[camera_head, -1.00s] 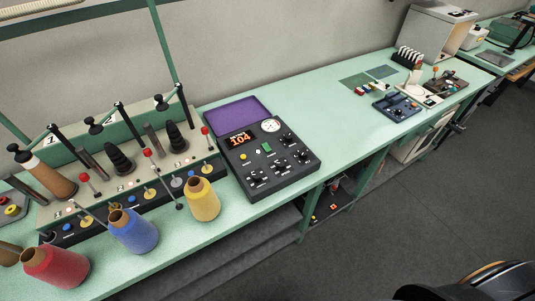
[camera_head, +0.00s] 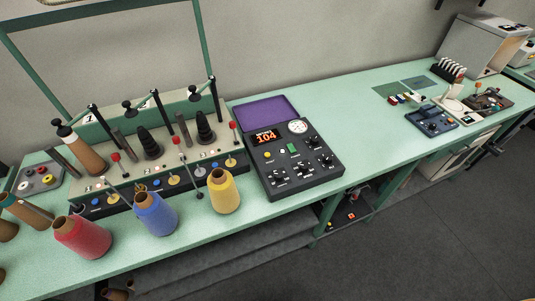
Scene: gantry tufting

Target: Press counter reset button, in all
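A dark control box (camera_head: 298,165) with a raised purple panel (camera_head: 264,112) sits on the green bench near the middle of the view. Its counter display (camera_head: 265,137) glows orange-red and reads 104. A round white gauge (camera_head: 298,127), a green button (camera_head: 292,148), a yellow button (camera_head: 268,155) and several black knobs are on its face. Which control is the counter reset button cannot be read at this size. Neither of my grippers is in view.
Left of the box stands a thread rack (camera_head: 150,170) with upright posts and red-topped levers. Red (camera_head: 82,237), blue (camera_head: 155,214) and yellow (camera_head: 223,191) cones stand before it. A blue device (camera_head: 431,121) sits far right; bench between is mostly clear.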

